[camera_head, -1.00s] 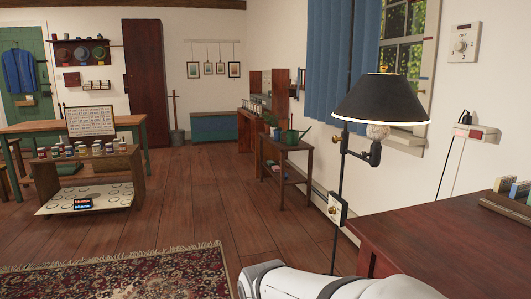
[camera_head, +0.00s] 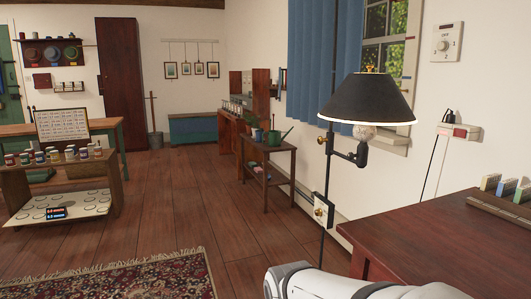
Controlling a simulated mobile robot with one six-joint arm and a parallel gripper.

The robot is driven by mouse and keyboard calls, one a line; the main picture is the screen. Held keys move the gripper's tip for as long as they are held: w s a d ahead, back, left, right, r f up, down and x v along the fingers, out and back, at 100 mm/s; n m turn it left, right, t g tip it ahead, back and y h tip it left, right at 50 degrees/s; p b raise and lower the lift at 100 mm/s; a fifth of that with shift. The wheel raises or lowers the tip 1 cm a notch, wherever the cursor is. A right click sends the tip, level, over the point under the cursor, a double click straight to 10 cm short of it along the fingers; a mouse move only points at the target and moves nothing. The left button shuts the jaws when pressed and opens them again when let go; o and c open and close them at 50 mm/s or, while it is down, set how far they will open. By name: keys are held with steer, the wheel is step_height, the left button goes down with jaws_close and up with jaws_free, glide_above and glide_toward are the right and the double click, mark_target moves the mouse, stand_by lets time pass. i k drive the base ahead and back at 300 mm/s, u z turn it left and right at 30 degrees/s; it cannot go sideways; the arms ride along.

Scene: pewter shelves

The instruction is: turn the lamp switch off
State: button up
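A floor lamp with a black shade (camera_head: 367,99) stands right of centre, on a thin black pole (camera_head: 327,165). A pale bulb (camera_head: 364,132) shows under the shade, whose lower rim has a bright edge; I cannot tell for sure whether it is lit. A small cream switch plate (camera_head: 322,210) with a brass knob is fixed low on the pole. The knob's setting is too small to read. My white arm crosses the bottom edge, below the plate and apart from it in the picture. My gripper is out of view.
A dark red table (camera_head: 436,229) fills the lower right, close to the lamp pole. A wall dial (camera_head: 446,43) and a wall box (camera_head: 459,131) are on the right wall. A small side table (camera_head: 267,179) stands behind. Wooden floor (camera_head: 200,200) is clear left of the lamp.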

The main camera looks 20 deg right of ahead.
mark_target(351, 155)
steer(key=i, duration=0.95)
